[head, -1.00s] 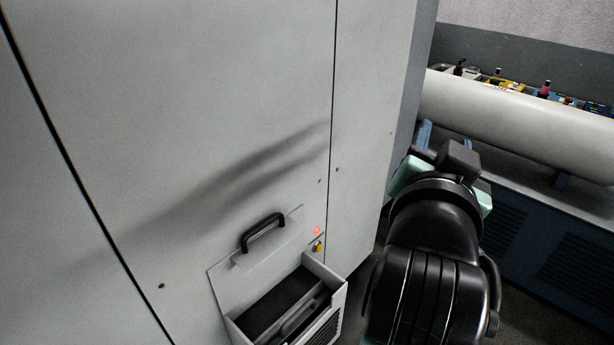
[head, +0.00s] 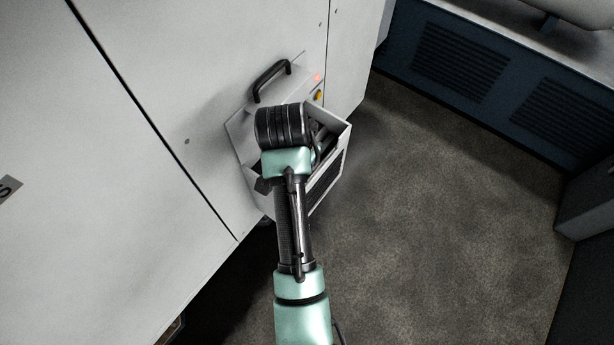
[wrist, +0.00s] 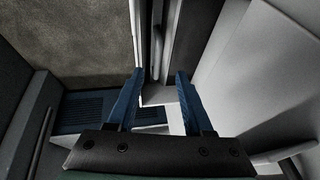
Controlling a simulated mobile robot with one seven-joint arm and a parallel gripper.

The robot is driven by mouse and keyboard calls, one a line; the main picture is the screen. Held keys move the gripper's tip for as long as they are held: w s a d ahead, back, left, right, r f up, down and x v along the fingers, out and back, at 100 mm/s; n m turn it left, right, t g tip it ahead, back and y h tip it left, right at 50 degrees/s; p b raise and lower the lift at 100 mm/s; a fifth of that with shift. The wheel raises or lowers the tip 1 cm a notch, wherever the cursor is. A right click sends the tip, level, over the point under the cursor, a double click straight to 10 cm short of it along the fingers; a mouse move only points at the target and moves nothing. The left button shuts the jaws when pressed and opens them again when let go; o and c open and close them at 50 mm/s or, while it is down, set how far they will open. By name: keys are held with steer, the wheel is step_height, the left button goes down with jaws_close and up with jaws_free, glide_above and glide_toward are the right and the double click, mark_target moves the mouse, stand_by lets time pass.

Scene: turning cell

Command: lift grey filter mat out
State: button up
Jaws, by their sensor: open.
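The grey filter mat (wrist: 197,40) appears as a dark grey panel inside the open white drawer (head: 341,150), low on the machine's front. A thin bar (wrist: 157,50) runs along the drawer beside the mat. In the wrist view my gripper (wrist: 158,74) is open, its two blue fingers apart above the near end of the drawer, with nothing held between them. The bar and the drawer's end lie in line with the gap between the fingers. In the head view my wrist covers most of the drawer and hides the mat and fingertips.
The pale machine front (head: 190,80) rises close behind. Open floor (head: 430,220) lies right of the drawer, and a blue cabinet (head: 480,75) stands beyond.

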steer(key=shift+p+x, duration=0.9)
steer(key=shift+x, duration=2.2)
steer(key=shift+s+d, duration=0.1)
steer(key=shift+d, duration=0.1)
jaws_close()
steer(key=shift+r, duration=0.1)
